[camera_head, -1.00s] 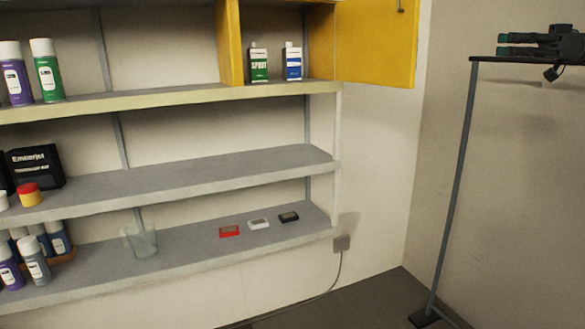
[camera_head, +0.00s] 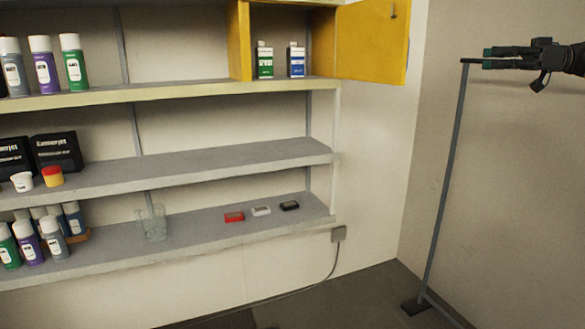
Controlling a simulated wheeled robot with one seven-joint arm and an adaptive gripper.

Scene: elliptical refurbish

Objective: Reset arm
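My gripper (camera_head: 486,58) is at the upper right of the head view, in front of the bare wall.
A thin grey stand (camera_head: 444,185) rises near my gripper. An open yellow cabinet door (camera_head: 372,42) sticks out left of it. Left, shelves (camera_head: 210,165) hold cans, boxes and a clear beaker (camera_head: 154,224). Three small devices (camera_head: 261,211) lie on the lowest shelf. Bare floor (camera_head: 350,295) shows below.

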